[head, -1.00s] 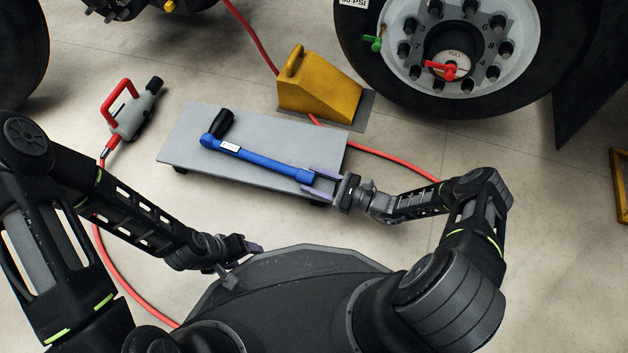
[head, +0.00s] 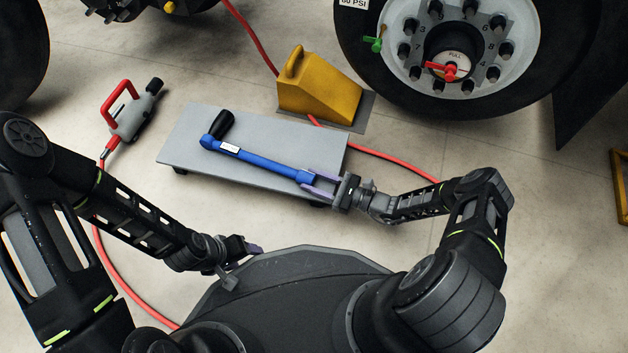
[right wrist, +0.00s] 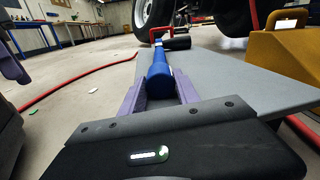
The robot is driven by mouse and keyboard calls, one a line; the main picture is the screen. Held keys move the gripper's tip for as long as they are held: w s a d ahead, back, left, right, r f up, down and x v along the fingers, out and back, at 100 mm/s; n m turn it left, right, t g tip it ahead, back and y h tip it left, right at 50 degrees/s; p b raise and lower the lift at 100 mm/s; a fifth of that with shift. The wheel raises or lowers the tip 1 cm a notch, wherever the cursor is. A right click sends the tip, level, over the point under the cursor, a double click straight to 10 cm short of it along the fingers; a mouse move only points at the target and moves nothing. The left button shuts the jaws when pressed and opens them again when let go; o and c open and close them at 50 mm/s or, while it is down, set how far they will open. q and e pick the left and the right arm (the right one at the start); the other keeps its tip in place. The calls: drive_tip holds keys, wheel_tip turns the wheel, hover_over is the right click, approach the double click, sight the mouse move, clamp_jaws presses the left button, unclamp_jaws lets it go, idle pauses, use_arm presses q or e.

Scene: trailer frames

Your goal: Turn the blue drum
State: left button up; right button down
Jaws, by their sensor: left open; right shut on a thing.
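A blue bar tool (head: 270,163) with a black grip and a white label lies slantwise on a grey board, its black end at the upper left. Its thicker blue cylindrical end, which I take for the blue drum (head: 306,177), is at the lower right and also shows in the right wrist view (right wrist: 159,85). My right gripper (head: 311,181) is shut on this end, one purple finger on each side. My left gripper (head: 254,247) is open and empty beside my base, apart from the board. I cannot tell whether the blue end has turned.
The grey board (head: 200,172) stands low on the floor. A yellow wheel chock (head: 320,92) is behind it, near a truck wheel (head: 460,60) with red and green tags. A red-handled tool (head: 130,110) stands at the left. A red hose (head: 385,160) runs around the board.

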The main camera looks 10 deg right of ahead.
drive_tip(key=shift+f+m, duration=0.2)
drive_tip(key=shift+m, duration=0.1)
drive_tip(key=shift+s, duration=0.1)
drive_tip(key=c, duration=1.2)
unclamp_jaws()
drive_tip(key=shift+r, duration=0.1)
drive_tip(key=shift+o, duration=0.2)
